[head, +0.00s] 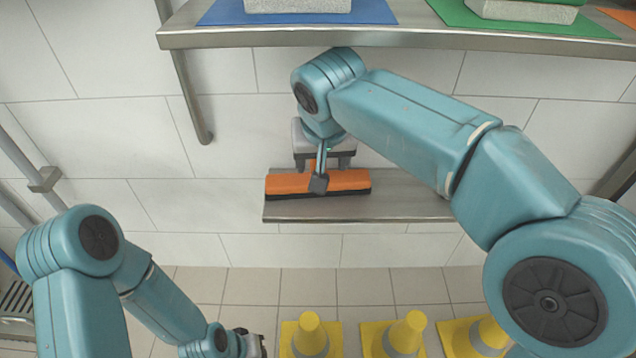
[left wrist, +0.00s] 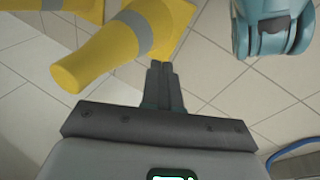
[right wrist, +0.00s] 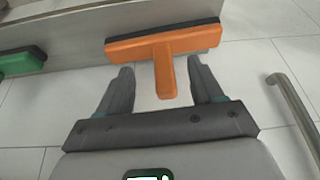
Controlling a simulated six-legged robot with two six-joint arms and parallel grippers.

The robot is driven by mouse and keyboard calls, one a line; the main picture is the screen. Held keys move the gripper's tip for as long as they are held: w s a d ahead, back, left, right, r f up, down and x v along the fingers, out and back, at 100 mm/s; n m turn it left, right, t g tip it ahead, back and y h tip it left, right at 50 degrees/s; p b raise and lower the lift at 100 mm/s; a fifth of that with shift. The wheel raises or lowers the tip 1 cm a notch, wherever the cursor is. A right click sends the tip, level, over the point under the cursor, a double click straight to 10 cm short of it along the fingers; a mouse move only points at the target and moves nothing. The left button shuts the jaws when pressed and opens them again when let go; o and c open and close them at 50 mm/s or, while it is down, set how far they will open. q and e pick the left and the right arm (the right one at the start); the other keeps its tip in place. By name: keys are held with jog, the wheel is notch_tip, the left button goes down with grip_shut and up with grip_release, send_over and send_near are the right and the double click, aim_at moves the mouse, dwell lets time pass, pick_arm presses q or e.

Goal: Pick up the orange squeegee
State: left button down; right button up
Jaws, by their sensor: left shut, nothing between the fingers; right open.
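The orange squeegee (head: 345,180) lies on the lower metal shelf, its wide head along the shelf and a black strip along its edge. My right gripper (head: 323,163) is right at it in the head view, covering part of it. In the right wrist view the orange squeegee (right wrist: 150,47) has its short handle pointing towards me. The open fingers of my right gripper (right wrist: 160,68) stand on either side of the handle, with visible gaps. My left gripper (left wrist: 165,66) is shut and empty, low near the floor, and shows partly at the head view's bottom edge.
A green squeegee (right wrist: 22,63) lies left of the orange one in the right wrist view. The upper shelf (head: 420,38) holds grey blocks on coloured mats above my right arm. A metal bar (right wrist: 295,112) is at the right. Yellow cones (head: 310,335) stand on the floor near my left gripper.

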jog(key=w, duration=0.4)
jog(key=w+p, duration=0.1)
jog(key=w, duration=0.1)
jog(key=shift+w+a, duration=0.3)
jog(key=b+x, duration=0.1)
jog(key=x, duration=0.2)
jog(key=shift+s, duration=0.1)
jog(key=shift+c, duration=0.3)
grip_shut()
jog(key=shift+r, duration=0.15)
